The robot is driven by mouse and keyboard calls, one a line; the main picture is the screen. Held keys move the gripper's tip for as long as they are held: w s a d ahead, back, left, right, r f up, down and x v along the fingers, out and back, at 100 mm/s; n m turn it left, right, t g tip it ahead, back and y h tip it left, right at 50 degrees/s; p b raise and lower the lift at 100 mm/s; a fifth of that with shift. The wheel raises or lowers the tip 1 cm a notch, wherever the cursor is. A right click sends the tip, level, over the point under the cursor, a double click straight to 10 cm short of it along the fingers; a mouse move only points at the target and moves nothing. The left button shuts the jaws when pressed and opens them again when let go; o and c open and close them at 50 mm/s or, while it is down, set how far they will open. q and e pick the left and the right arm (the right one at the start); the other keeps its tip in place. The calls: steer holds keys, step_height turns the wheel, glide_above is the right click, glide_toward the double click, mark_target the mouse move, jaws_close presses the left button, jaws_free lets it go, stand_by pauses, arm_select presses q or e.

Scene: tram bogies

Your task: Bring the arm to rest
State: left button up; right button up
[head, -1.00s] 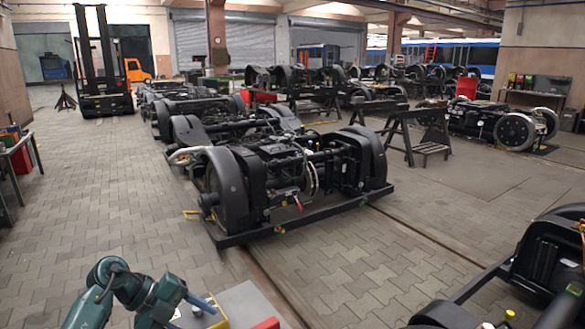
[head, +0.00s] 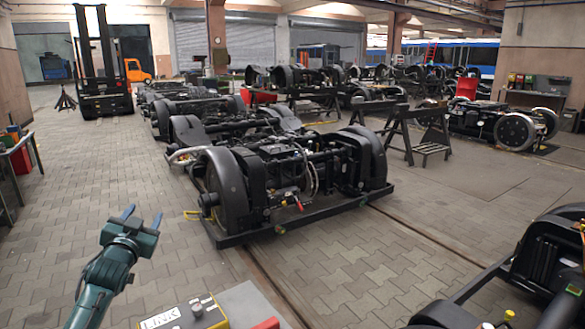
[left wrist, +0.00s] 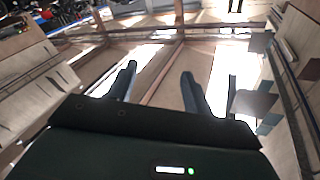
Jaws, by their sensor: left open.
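My left arm comes in from the bottom left of the head view. Its green gripper (head: 142,213) is raised over the paved floor, with two blue-grey fingers apart and nothing between them. In the left wrist view the two fingers (left wrist: 158,76) also stand apart and empty, against beams and bright window-like patches. My right gripper is not in view.
A black bogie (head: 290,175) stands on rails ahead. A forklift (head: 103,75) is behind. The paved floor (head: 110,180) at left is clear.

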arm_select(q)
steer(key=s+d+f+g+h, duration=0.1)
steer(key=s+d+f+g, duration=0.1)
steer(key=s+d+f, duration=0.45)
steer(key=s+d+f+g+h, duration=0.1)
steer(key=s+f, duration=0.3)
steer(key=f, duration=0.5)
steer(key=s+d+f+g+h, duration=0.1)
steer(key=s+d+f+g, duration=0.1)
steer(key=s+d+f, duration=0.35)
steer(key=s+d+f+g, duration=0.1)
steer(key=s+d+f, duration=0.1)
steer(key=s, duration=0.6)
steer(key=s+d+f+g+h, duration=0.1)
steer(key=s+d+f, duration=0.2)
steer(key=s, duration=0.4)
steer(key=s+d+f+g+h, duration=0.1)
steer(key=s+d+f, duration=0.2)
steer(key=s, duration=0.5)
steer(key=shift+s+n, duration=0.3)
steer(key=shift+d+f, duration=0.1)
